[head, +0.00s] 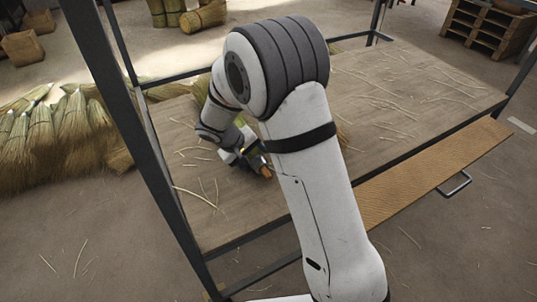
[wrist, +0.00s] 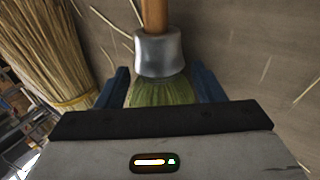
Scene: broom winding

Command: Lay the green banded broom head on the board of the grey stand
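My gripper (wrist: 162,85) has its two blue fingers on either side of a green broom head (wrist: 160,93), and they appear to touch its sides. The broom head has green fibres, a grey metal collar and a wooden stick; a green band cannot be told apart. In the head view, my gripper (head: 255,162) is low over the left part of the wooden table, partly behind my arm, with the orange-brown stick tip pointing down toward the tabletop. I cannot make out the grey stand or its board; my arm hides much of the table.
A thick straw bundle (wrist: 45,50) is at left in the wrist view. The wooden table (head: 400,85) has loose straws and a dark metal frame (head: 150,140). Straw brooms (head: 60,140) lie beyond its left side. A drawer (head: 440,165) with a handle protrudes in front.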

